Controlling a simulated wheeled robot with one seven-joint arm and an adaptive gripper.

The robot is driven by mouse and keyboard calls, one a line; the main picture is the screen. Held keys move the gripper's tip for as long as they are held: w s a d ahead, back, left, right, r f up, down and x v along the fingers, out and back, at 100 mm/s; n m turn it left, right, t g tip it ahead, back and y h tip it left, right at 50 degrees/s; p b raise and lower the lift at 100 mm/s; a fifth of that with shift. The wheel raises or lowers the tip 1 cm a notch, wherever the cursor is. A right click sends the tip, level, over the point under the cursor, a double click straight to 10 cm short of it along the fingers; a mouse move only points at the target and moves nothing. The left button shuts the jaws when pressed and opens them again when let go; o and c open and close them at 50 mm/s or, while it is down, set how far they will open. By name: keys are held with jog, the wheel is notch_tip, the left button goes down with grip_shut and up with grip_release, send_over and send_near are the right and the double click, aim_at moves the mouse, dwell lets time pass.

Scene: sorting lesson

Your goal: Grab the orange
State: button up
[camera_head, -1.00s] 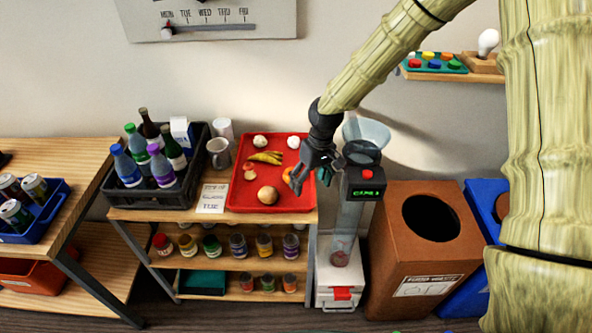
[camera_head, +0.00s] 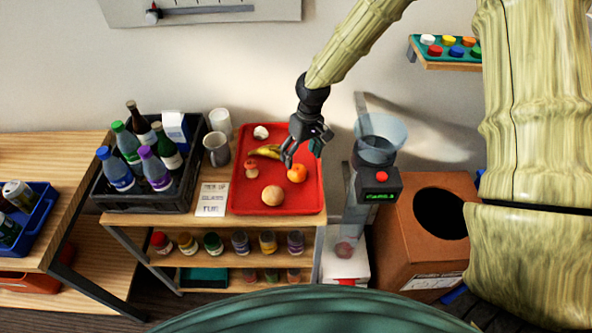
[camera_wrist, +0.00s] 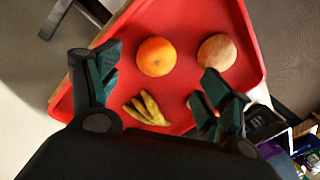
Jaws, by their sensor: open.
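The orange (camera_head: 297,173) lies on the right side of the red tray (camera_head: 302,204). In the wrist view the orange (camera_wrist: 156,57) sits ahead of and between the spread fingers of my gripper (camera_wrist: 165,90), apart from both. In the head view my gripper (camera_head: 300,158) is open and empty over the tray, just above and left of the orange. The orange is almost fully visible in both views.
On the tray near the orange lie a round tan item (camera_head: 272,195), bananas (camera_head: 266,151), a mushroom-like item (camera_head: 251,169) and a white item (camera_head: 261,132). A bottle crate (camera_head: 180,195) stands left. A clear-funnelled device (camera_head: 380,183) stands close right.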

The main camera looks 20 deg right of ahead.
aim_at(298, 168)
notch_tip(298, 168, down, 2)
jog(key=shift+w, duration=0.15)
jog(key=shift+a+f, duration=0.1)
jog(key=shift+f, duration=0.15)
notch_tip(298, 168, down, 2)
jog(key=shift+a+f+p, duration=0.1)
jog(key=shift+p, duration=0.8)
jog(key=shift+a+f+p, duration=0.2)
jog(key=shift+f+p, duration=0.3)
jog(key=shift+f, duration=0.95)
jog(key=shift+c, duration=0.2)
jog(key=c, duration=1.1)
jog(key=shift+w+r, duration=0.1)
jog(key=shift+r, duration=0.1)
